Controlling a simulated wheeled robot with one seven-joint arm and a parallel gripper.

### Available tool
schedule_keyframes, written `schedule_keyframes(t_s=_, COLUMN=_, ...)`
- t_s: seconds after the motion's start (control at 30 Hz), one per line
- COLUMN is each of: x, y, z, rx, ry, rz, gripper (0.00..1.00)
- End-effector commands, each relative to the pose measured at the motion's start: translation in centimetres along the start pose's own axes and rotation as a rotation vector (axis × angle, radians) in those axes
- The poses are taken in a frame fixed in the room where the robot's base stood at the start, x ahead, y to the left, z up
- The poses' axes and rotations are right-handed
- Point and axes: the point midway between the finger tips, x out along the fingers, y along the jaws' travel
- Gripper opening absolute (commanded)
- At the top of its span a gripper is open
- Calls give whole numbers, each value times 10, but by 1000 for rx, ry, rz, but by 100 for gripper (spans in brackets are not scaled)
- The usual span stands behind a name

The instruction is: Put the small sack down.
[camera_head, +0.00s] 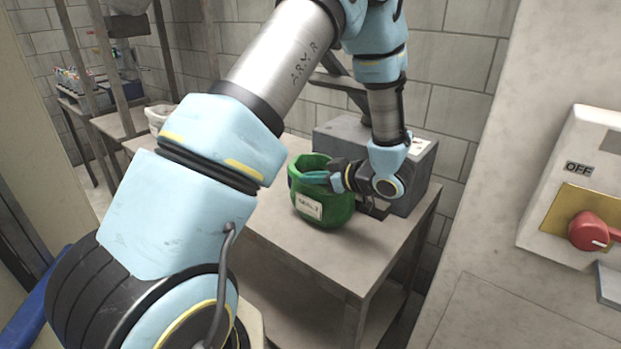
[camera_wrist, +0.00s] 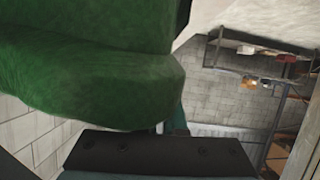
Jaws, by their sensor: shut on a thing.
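The small sack (camera_head: 325,207) is green with a white label on its front. It is upright over the table (camera_head: 292,258), near the grey box; I cannot tell whether its base touches the tabletop. My gripper (camera_head: 318,178) is shut on the sack's upper rim from the right. In the wrist view the green sack (camera_wrist: 90,70) fills the upper left, close to the dark gripper body. Most of the fingers are hidden there.
A grey metal box (camera_head: 410,165) stands right behind the sack. The tabletop in front and to the left is clear. A white container (camera_head: 160,118) stands farther back left. A panel with a red switch (camera_head: 590,232) is on the right.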

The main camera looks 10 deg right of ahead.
Motion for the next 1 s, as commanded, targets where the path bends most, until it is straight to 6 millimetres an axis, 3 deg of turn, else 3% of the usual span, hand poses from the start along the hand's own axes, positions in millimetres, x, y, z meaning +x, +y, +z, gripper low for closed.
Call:
schedule_keyframes(t_s=0.43, x=3, y=0, z=6, rx=-4, ry=3, rz=0, gripper=0)
schedule_keyframes(t_s=0.47, x=3, y=-1, z=7, rx=-1, ry=0, rz=0, gripper=9)
schedule_keyframes(t_s=0.7, x=3, y=-1, z=7, rx=-1, ry=0, rz=0, gripper=36)
schedule_keyframes(t_s=1.0, x=1, y=0, z=5, rx=-2, ry=0, rz=1, gripper=37)
